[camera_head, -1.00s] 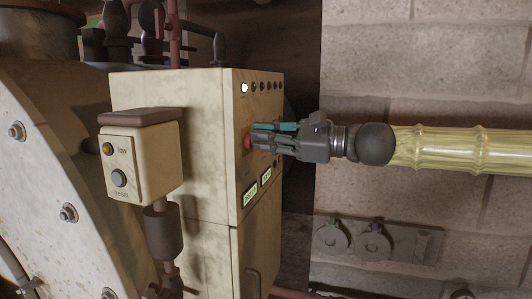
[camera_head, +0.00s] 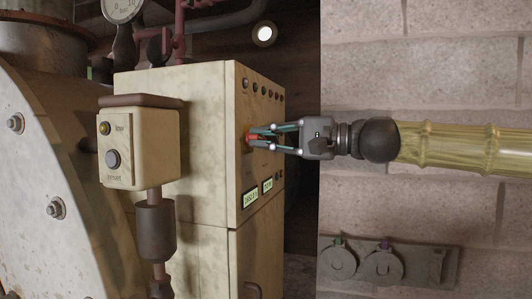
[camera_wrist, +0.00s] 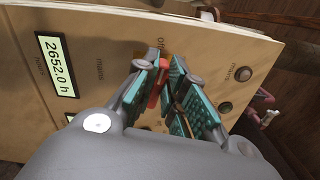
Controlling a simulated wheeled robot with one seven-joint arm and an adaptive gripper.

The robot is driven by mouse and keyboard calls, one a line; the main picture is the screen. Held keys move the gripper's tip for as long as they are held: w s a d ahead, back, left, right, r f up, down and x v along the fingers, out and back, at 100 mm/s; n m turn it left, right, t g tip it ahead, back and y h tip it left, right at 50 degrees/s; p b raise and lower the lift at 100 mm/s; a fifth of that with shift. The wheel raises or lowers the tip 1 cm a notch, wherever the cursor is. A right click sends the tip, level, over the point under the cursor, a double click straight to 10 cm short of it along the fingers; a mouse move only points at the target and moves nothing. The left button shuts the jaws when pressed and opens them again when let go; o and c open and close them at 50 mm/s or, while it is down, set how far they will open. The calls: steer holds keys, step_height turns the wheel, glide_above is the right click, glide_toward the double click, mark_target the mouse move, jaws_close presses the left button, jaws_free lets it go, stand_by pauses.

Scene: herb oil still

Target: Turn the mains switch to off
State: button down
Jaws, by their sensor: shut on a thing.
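The mains switch has a red handle (camera_head: 253,136) on the narrow panel side of the cream cabinet (camera_head: 238,215). My gripper (camera_head: 262,138) comes in level from the right, and its teal-padded fingers are shut on the handle. In the wrist view the red handle (camera_wrist: 155,92) shows between the finger pads (camera_wrist: 163,92). The word "mains" is printed beside it, and a partly covered label starting with "o" stands above it. The fingers hide much of the handle, so I cannot read its exact position.
A row of small round lamps (camera_head: 262,89) sits above the switch, all dark. Two lit displays (camera_head: 250,196) sit below; one reads 2652.0 h in the wrist view (camera_wrist: 56,65). A cream button box (camera_head: 140,147) stands in front left. A block wall (camera_head: 430,90) is behind my arm.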

steer(key=shift+f+n+b, duration=0.2)
steer(key=shift+n+b, duration=0.75)
steer(key=shift+n, duration=0.15)
steer(key=c, duration=1.5)
jaws_free()
steer(key=v, duration=1.2)
